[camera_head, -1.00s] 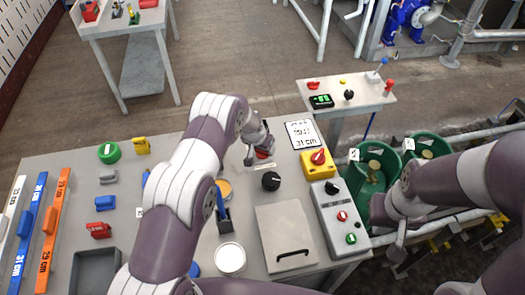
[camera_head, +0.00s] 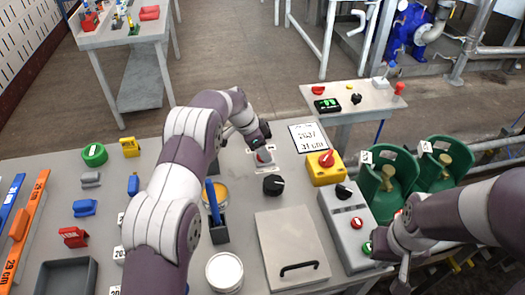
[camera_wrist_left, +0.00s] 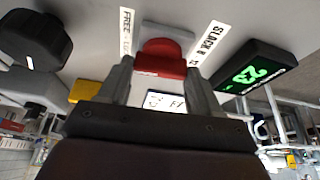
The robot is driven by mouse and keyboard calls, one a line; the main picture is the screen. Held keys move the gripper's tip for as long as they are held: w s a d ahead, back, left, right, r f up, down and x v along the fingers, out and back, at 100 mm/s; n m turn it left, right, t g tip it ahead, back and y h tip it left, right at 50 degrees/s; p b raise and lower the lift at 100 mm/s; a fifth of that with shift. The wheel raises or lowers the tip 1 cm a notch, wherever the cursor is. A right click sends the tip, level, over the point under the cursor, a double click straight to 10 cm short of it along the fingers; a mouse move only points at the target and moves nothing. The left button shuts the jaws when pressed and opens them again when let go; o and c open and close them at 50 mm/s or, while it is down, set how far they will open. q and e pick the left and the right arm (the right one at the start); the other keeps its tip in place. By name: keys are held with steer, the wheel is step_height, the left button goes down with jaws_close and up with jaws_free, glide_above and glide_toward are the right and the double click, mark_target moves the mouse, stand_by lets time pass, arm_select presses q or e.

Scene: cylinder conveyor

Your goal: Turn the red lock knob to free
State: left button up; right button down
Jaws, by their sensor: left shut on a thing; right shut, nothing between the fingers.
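The red lock knob (camera_wrist_left: 165,62) sits between the two fingers of my left gripper (camera_wrist_left: 160,72) in the left wrist view, and the gripper is shut on it. White label strips stand on both sides of the knob; one reads FREE (camera_wrist_left: 126,30), the other is only partly legible (camera_wrist_left: 209,42). My right gripper (camera_head: 402,258) is shut and empty, at the right of the table by the grey button box.
A black knob (camera_head: 273,185) and a yellow box with a red switch (camera_head: 326,165) stand close to the lock knob. A grey button box (camera_head: 346,228) and a grey lid with a handle (camera_head: 290,245) are nearer. Green containers (camera_head: 387,190) stand beyond the table's right edge.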

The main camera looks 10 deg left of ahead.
arm_select(q)
steer(key=shift+w+m, duration=0.1)
steer(key=shift+m, duration=0.4)
steer(key=o, duration=1.1)
steer(key=shift+a, duration=0.1)
steer(key=shift+c, duration=0.2)
step_height(320, 180, up, 6)
steer(key=p, duration=0.4)
steer(key=shift+f+p, duration=0.25)
steer(key=shift+p, duration=0.05)
steer(key=s+d+r+b, duration=0.3)
steer(key=s+d+r, duration=0.1)
steer(key=d, duration=0.7)
steer(key=shift+r, duration=0.8)
